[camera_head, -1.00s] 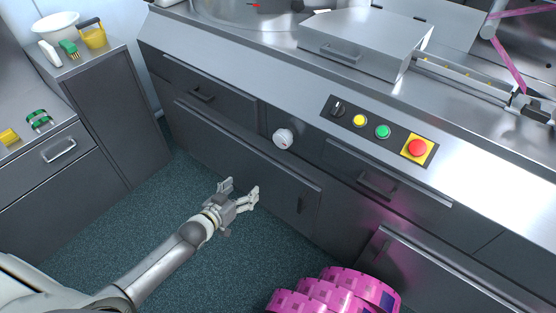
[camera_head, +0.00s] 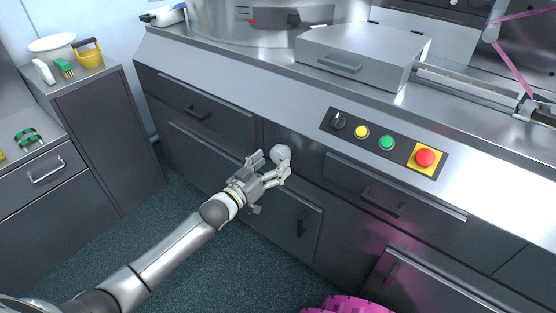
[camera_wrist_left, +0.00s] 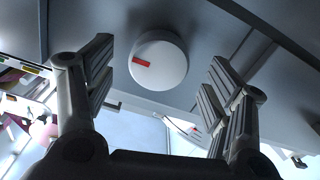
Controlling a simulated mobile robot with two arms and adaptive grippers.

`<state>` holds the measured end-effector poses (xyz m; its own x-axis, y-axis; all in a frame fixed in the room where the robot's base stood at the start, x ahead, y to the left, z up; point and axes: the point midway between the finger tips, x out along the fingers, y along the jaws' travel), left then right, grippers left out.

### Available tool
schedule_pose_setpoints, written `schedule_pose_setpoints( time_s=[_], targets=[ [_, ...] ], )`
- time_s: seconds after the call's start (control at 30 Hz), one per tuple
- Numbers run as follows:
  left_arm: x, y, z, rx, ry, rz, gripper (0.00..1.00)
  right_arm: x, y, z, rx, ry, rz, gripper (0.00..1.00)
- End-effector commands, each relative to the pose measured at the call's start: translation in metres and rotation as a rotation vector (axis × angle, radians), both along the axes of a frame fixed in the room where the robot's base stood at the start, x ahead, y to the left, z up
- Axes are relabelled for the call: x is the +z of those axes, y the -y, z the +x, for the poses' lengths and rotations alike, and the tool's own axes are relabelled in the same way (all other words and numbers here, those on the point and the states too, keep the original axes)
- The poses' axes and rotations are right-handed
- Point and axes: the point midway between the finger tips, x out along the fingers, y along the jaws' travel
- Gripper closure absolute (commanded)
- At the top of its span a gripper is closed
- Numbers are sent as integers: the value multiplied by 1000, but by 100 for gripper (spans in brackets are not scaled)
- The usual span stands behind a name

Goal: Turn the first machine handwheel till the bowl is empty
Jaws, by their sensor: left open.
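The handwheel is a round white knob (camera_head: 281,154) on the dark front of the machine, below the control panel. In the left wrist view the knob (camera_wrist_left: 159,60) shows a red mark on the left of its face. My left gripper (camera_head: 270,165) is at the knob, its fingers open. In the wrist view the fingers (camera_wrist_left: 160,90) stand on either side of the knob, apart from it. A large round metal bowl (camera_head: 250,22) stands on the machine top at the back; its inside is not visible. My right gripper is not in view.
A control panel (camera_head: 350,141) with a black switch, yellow and green buttons and a red stop button (camera_head: 425,158) sits right of the knob. A metal box cover (camera_head: 362,52) is above. Drawer handles (camera_head: 382,206) stick out nearby. A pink roll (camera_head: 345,305) is at the bottom.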

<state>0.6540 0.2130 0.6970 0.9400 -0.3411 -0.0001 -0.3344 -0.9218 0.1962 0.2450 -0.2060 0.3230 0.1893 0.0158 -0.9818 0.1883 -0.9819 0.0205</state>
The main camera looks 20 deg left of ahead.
Motion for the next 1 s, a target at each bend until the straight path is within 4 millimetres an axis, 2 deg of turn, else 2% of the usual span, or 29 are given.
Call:
schedule_pose_setpoints(
  time_s=[0.1,0.23,0.63,1.0],
  targets=[
    [0,5,15,0,1,1,24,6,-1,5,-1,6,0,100],
    [0,10,25,0,0,1,24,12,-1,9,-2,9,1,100],
    [0,11,31,0,0,1,24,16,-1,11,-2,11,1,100],
    [0,11,30,0,0,1,70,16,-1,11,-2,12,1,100]
  ],
)
